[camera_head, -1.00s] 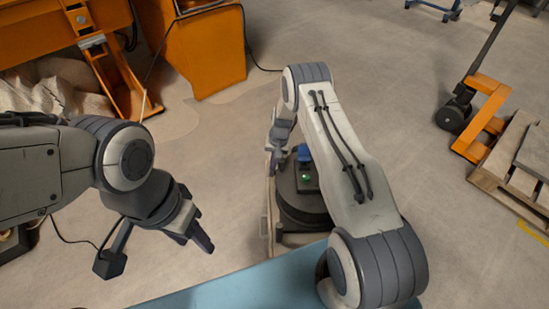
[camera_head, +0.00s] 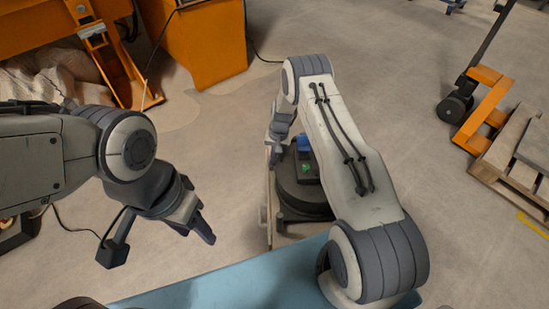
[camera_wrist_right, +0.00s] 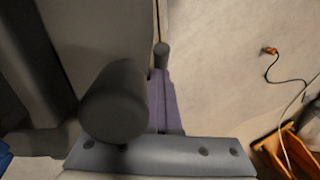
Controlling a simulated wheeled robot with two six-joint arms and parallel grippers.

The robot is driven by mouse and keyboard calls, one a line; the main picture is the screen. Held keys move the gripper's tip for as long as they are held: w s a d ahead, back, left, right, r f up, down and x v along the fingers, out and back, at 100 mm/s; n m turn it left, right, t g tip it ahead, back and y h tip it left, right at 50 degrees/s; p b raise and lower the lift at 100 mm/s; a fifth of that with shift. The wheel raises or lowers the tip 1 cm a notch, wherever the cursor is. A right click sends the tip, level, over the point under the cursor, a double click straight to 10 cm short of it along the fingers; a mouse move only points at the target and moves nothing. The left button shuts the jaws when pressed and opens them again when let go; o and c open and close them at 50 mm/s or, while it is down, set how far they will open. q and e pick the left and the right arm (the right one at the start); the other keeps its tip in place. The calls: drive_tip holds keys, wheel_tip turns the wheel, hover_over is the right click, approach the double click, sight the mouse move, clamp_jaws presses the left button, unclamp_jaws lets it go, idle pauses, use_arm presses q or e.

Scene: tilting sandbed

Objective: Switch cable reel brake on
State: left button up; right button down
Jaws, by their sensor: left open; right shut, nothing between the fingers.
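The dark round unit that looks like the cable reel (camera_head: 300,203) stands on the floor beyond the blue surface, partly hidden by my right arm. A blue part (camera_head: 306,145) and a green spot (camera_head: 306,168) show on top of it. I cannot tell which part is the brake. My right gripper (camera_head: 273,157) is shut and empty at the reel's left upper side. In the right wrist view its fingers (camera_wrist_right: 165,105) point past a dark rounded cylinder (camera_wrist_right: 116,102) and a small knob (camera_wrist_right: 161,52). Contact is unclear. My left gripper (camera_head: 198,231) is open and empty, over the floor.
A blue surface (camera_head: 230,285) lies at the bottom. An orange machine (camera_head: 207,45) stands at the back left. A wooden pallet (camera_head: 510,165) and orange pallet truck (camera_head: 482,110) are at the right. A cable with an orange plug (camera_wrist_right: 270,50) lies on the floor.

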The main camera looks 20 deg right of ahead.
drive_tip(key=shift+w+f+b, duration=0.1)
drive_tip(key=shift+w+b, duration=0.3)
drive_tip(key=shift+b, duration=0.05)
drive_tip(key=shift+w+d+r, duration=0.15)
drive_tip(key=shift+r, duration=0.15)
wheel_tip(320, 180, up, 12)
drive_tip(key=d+p, duration=0.2)
drive_tip(key=p, duration=0.1)
drive_tip(key=s+a+r+n, duration=0.3)
drive_tip(key=s+a+r, duration=0.3)
drive_tip(key=a+r, duration=0.3)
drive_tip(key=s+a+r+n, duration=0.3)
drive_tip(key=s+a+r, duration=0.2)
drive_tip(key=a+r, duration=0.35)
drive_tip(key=s+a+r+n, duration=0.1)
drive_tip(key=s+r+n, duration=0.25)
drive_tip(key=s, duration=0.95)
drive_tip(key=s+a+r+n, duration=0.1)
drive_tip(key=s+r+n, duration=0.3)
drive_tip(key=s, duration=0.9)
wheel_tip(320, 180, up, 24)
drive_tip(key=p, duration=2.4)
drive_tip(key=shift+w+m+h, duration=0.25)
drive_tip(key=shift+m+h, duration=0.05)
drive_tip(key=shift+m, duration=0.15)
